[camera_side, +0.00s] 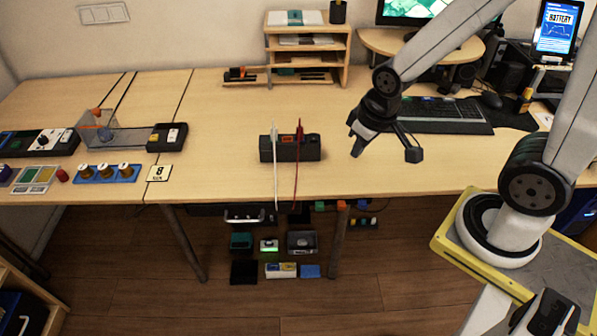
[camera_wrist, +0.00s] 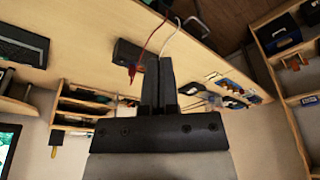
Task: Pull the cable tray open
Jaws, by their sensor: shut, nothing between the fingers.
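A dark tray with a pale handle (camera_side: 245,215), which looks like the cable tray, sits under the table's front edge in the side view. It appears closed, but the shadow under the edge hides most of it. My gripper (camera_side: 357,152) is above the tabletop, to the right of and higher than the tray, apart from it. In the wrist view my gripper's fingers (camera_wrist: 158,65) are together with nothing between them.
A black box (camera_side: 291,148) stands on the table; a white cable (camera_side: 275,175) and a red cable (camera_side: 297,175) hang from it over the front edge. A keyboard (camera_side: 435,112) lies behind my gripper. Several small boxes sit below the table.

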